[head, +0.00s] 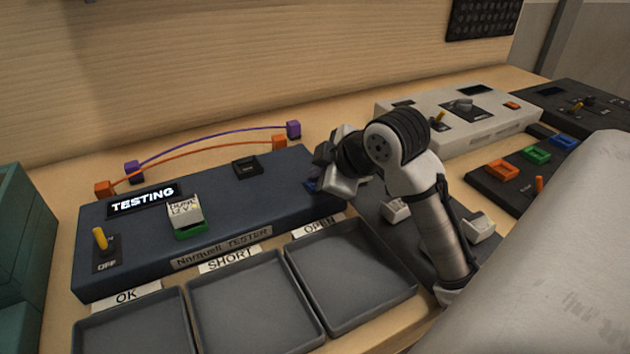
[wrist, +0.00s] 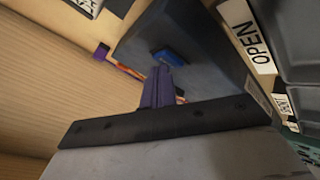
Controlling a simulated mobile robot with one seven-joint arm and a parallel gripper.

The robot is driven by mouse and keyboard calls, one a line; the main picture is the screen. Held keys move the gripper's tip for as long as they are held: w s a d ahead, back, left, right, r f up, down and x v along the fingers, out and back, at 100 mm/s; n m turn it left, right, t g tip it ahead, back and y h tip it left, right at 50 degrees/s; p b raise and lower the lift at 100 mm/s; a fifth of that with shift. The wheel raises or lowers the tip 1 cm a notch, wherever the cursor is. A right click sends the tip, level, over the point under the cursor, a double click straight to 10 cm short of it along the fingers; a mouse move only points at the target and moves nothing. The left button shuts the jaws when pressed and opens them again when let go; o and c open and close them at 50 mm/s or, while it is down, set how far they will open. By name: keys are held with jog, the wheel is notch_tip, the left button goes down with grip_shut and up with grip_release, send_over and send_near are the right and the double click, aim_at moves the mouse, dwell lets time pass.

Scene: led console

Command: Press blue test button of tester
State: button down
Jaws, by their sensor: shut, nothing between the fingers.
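The tester (head: 225,200) is a long dark blue box. Its display (head: 142,198) reads "TESTING". A yellow switch lever (head: 100,238) is at its left end, and a white-labelled piece (head: 185,210) sits in a green socket. The blue button (wrist: 170,58) is on the tester's right end in the wrist view; in the head view it is mostly hidden by my gripper (head: 318,180). My gripper's purple-grey fingers (wrist: 161,75) are together and empty, with the tips at the button's near edge. I cannot tell whether they touch it.
Grey trays labelled OK (head: 130,325), SHORT (head: 255,300) and OPEN (head: 350,270) lie in front of the tester. Orange and purple wires (head: 215,135) arch behind it. A white console (head: 460,120) stands to the right. Green bins (head: 15,260) are at the left edge.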

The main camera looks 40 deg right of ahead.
jog(key=shift+r+p, duration=0.3)
jog(key=shift+r, duration=0.3)
jog(key=shift+r, duration=0.1)
notch_tip(320, 180, up, 5)
jog(key=p, duration=0.3)
jog(key=shift+p, duration=0.4)
dwell(0.4)
